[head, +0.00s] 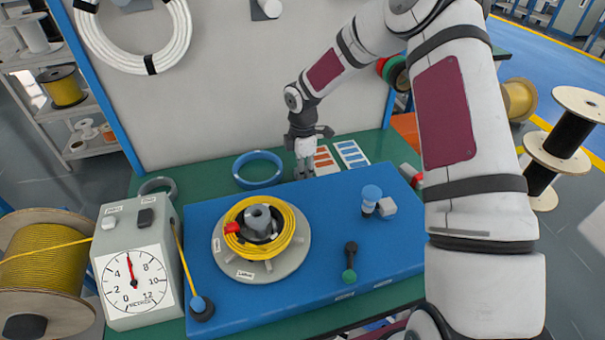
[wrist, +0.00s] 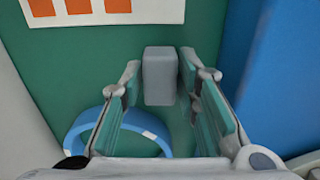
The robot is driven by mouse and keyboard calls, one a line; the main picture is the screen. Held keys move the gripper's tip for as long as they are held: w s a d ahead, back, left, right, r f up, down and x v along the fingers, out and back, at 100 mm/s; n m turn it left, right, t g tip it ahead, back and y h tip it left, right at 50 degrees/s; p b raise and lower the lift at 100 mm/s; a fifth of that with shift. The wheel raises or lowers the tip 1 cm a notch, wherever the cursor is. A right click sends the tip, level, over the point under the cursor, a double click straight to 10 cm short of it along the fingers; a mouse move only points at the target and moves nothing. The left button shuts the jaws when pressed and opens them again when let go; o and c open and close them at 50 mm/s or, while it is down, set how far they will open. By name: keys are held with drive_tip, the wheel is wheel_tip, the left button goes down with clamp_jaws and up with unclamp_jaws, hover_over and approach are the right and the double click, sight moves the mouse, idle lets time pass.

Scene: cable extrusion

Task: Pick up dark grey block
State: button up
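A grey block (wrist: 160,76) lies between the fingertips of my gripper (wrist: 161,82) in the wrist view, above the green table top. The fingers stand apart on either side of it, with narrow gaps showing, and I see no firm grip. In the head view my gripper (head: 305,165) points down behind the blue platform, near the back wall panel; the block cannot be made out clearly there. A small dark grey piece (head: 146,217) also sits on top of the grey gauge box at the left.
A blue ring (head: 257,182) lies left of my gripper. Cards with orange (head: 323,159) and blue patches lie to its right. The blue platform (head: 330,255) in front carries a yellow cable coil (head: 234,243) and small parts. The gauge box (head: 143,290) stands at the left.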

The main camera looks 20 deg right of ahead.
clamp_jaws()
drive_tip(key=shift+r, duration=0.15)
wheel_tip(320, 180, up, 10)
drive_tip(key=shift+f, duration=0.1)
